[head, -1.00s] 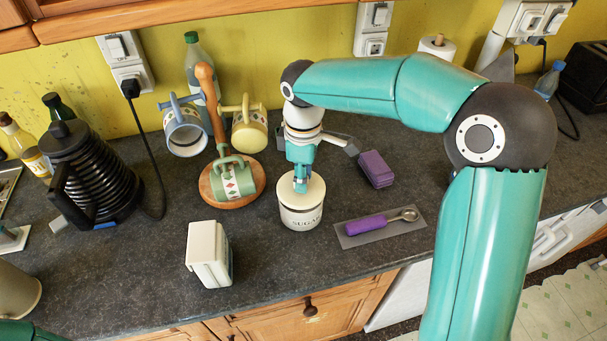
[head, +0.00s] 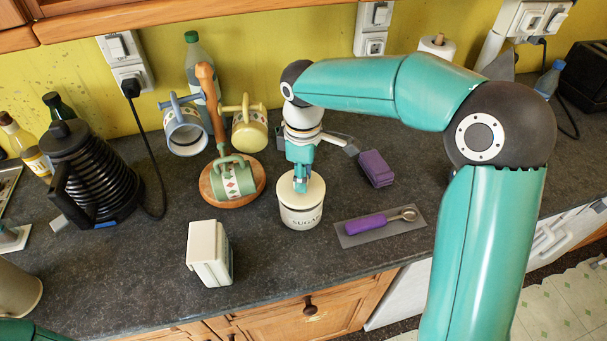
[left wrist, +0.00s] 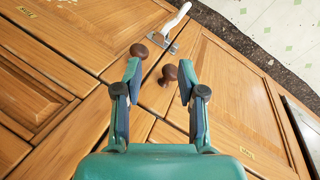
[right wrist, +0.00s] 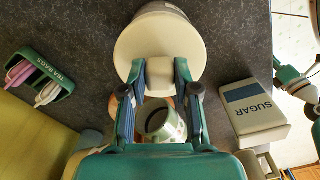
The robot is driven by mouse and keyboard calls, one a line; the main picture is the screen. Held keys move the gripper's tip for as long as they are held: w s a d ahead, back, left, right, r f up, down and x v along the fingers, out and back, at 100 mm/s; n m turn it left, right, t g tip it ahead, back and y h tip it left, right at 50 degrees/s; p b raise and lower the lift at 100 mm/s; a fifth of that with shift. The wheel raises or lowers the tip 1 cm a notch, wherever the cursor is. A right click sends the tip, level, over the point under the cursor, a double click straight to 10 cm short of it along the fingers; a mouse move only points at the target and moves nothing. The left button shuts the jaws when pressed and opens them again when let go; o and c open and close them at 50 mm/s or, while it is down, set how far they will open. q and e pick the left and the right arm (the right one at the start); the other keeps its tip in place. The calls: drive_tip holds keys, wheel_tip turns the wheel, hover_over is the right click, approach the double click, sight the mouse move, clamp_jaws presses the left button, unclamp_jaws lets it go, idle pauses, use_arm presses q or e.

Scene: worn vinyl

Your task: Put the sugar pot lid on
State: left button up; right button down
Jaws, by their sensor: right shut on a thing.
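My right gripper (head: 300,184) comes down from above and is shut on the lid's knob. In the right wrist view the fingers hold the pale knob (right wrist: 159,68), and the wide lid (right wrist: 137,45) hides most of the pot. My left gripper (left wrist: 158,80) is open and empty, in front of the wooden cupboard doors.
A white box (head: 208,253) stands front left of the pot. A mug tree with a green mug (head: 233,180) is to the left. A purple-handled scoop (head: 372,223) on a grey mat and a purple block (head: 376,168) are to the right.

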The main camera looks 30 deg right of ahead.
drive_tip(key=shift+f+b, duration=0.7)
drive_tip(key=shift+f, duration=0.25)
idle(0.3)
drive_tip(key=c, duration=0.8)
unclamp_jaws()
drive_tip(key=shift+o, duration=0.2)
drive_tip(key=shift+r, duration=0.1)
wheel_tip(320, 180, up, 12)
